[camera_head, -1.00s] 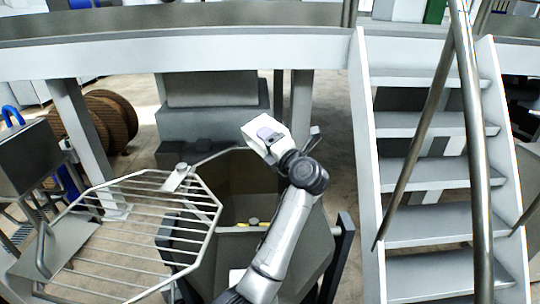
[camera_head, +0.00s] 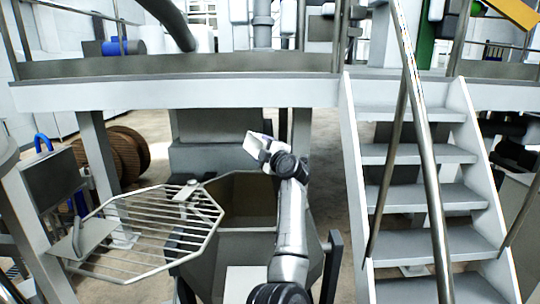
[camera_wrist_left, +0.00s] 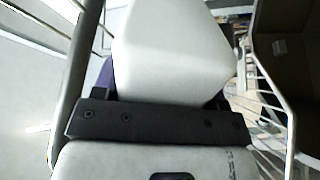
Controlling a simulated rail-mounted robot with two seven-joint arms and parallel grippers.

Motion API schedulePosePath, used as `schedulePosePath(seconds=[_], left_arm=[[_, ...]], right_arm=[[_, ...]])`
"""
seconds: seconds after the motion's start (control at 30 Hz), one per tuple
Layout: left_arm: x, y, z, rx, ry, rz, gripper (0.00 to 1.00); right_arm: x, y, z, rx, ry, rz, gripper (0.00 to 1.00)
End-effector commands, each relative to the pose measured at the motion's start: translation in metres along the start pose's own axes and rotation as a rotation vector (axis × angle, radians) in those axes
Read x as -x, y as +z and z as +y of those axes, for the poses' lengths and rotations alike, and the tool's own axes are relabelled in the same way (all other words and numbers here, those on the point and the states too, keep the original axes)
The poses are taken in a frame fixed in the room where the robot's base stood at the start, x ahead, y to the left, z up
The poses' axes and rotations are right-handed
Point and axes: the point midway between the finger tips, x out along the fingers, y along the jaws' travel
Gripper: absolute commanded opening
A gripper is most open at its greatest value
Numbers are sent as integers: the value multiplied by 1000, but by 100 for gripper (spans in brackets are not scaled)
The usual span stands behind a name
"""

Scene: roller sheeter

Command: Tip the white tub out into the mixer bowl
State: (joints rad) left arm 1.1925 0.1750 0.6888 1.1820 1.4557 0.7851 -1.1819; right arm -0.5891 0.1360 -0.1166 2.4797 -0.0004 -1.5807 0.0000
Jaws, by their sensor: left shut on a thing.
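The white tub (camera_head: 256,145) is at the end of my left arm, above the far part of the mixer bowl in the head view. My left gripper (camera_head: 268,152) is shut on it. In the left wrist view the tub (camera_wrist_left: 172,50) fills the upper middle, in front of the dark gripper bar (camera_wrist_left: 155,122). The tub looks tilted; its inside is hidden, so I cannot tell what it holds. The grey mixer bowl (camera_head: 232,252) is many-sided and open at the top, with my arm across its right side. My right gripper is not in view.
A barred grid lid (camera_head: 150,235) stands swung open left of the bowl. White stairs with a metal handrail (camera_head: 430,190) rise on the right. A raised platform beam (camera_head: 200,95) crosses behind, and a cable drum (camera_head: 125,150) stands at the back left.

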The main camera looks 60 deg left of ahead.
Motion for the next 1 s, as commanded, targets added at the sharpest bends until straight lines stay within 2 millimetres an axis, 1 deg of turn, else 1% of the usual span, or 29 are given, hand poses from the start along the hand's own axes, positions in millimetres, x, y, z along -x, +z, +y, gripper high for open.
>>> schedulePosePath(seconds=[0.1,0.27,0.43,0.57,0.8,1.0], left_arm=[[-1,2,7,-66,6,-22,31],[0,3,10,-151,8,-29,31],[-1,0,17,-235,8,-32,31],[-2,-4,29,-339,9,-40,31],[-3,-10,51,-611,10,-59,31],[-5,-14,68,-842,12,-75,31]], right_arm=[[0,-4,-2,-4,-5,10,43],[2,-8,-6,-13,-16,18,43],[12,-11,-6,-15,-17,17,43],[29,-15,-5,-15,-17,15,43],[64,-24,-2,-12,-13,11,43],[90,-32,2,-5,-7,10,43]])
